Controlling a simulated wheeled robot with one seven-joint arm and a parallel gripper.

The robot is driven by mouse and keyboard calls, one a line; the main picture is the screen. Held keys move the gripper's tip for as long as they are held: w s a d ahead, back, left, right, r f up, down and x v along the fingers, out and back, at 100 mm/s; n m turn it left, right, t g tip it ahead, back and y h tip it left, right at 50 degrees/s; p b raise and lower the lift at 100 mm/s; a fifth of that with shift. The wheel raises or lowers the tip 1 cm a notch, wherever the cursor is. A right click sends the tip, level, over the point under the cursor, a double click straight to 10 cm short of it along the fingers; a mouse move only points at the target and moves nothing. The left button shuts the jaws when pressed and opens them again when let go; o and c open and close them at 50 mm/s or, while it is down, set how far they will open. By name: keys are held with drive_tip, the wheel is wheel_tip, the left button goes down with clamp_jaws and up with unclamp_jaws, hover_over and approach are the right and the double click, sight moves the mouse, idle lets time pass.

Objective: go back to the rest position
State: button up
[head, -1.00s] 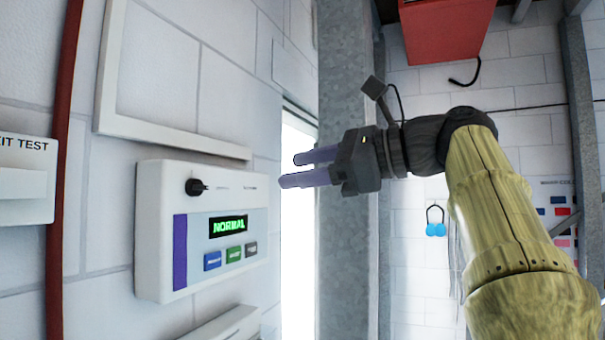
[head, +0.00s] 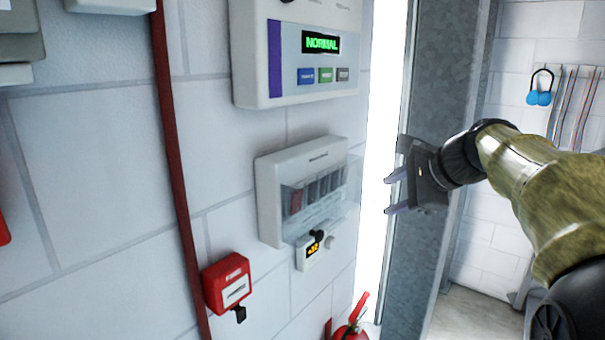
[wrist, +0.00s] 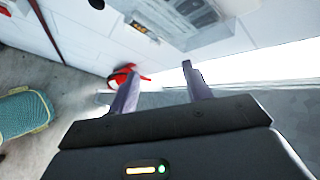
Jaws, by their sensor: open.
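My gripper (head: 390,191) is at the right of the head view, in front of a grey steel column. Its two purple fingers point left toward the wall and stand apart with nothing between them. The fingers of my gripper also show in the wrist view (wrist: 160,88), open and empty. My gripper appears clear of the wall boxes.
A white panel (head: 290,90) reads NORMAL. A fire extinguisher (head: 350,332) stands low. The steel column (head: 436,95) is beside my gripper.

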drive_tip(key=s+a+f+n+g+h+b, duration=0.15)
drive_tip(key=s+f+n, duration=0.25)
drive_tip(key=f, duration=0.9)
drive_tip(key=s+f+n+g+h+b, duration=0.2)
drive_tip(key=s+f+n+g, duration=0.15)
drive_tip(key=f, duration=0.95)
drive_tip(key=s+f+n+g+h+b, duration=0.1)
drive_tip(key=s+f+n+h+b, duration=0.1)
drive_tip(key=s+f+n, duration=0.7)
drive_tip(key=s+a+f+b, duration=0.1)
drive_tip(key=s+f, duration=0.2)
drive_tip(key=f, duration=0.2)
drive_tip(key=shift+s+f+n, duration=0.15)
drive_tip(key=shift+f+n, duration=0.2)
